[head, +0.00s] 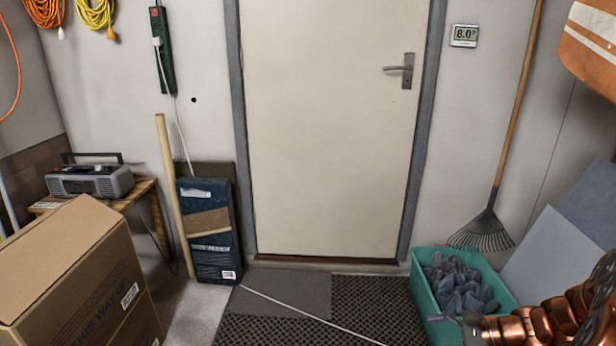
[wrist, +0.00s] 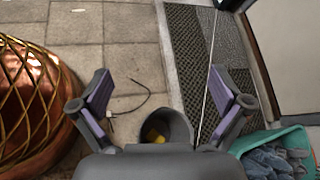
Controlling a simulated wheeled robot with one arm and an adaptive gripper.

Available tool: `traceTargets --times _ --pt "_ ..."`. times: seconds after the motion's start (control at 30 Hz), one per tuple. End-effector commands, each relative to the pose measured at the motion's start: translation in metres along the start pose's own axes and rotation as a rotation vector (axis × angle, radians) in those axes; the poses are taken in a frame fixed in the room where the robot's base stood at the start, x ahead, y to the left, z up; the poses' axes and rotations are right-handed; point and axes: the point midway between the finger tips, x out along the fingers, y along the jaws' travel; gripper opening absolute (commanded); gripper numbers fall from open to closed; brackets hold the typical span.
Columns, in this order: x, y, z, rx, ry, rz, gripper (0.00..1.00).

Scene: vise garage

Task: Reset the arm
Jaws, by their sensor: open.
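My gripper (wrist: 160,95) shows in the wrist view with its two purple-padded fingers spread wide apart. It is open, and nothing is held between the fingers. Stone floor paving (wrist: 122,62) shows beyond and between them. In the head view my copper-coloured arm (head: 545,325) enters at the bottom right corner, in front of the teal tub (head: 425,300). The arm's full pose is not visible.
The teal tub of grey-blue pieces also shows in the wrist view (wrist: 270,138). A closed door (head: 330,130) stands ahead. A cardboard box (head: 75,265) is at left, a rake (head: 485,225) at right. A white cord (head: 310,315) crosses the dark mat (head: 375,300).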

Motion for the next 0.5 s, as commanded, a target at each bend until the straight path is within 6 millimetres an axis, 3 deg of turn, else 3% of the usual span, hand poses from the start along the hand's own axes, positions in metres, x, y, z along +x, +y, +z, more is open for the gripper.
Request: traceTargets --times 0.03,0.1,0.5 --pt "-0.004 -0.001 0.031 -0.049 0.008 0.041 1.00" --pt "-0.005 0.004 0.060 -0.110 0.018 0.094 1.00" --pt "-0.024 0.049 0.207 -0.447 0.078 0.395 1.00"
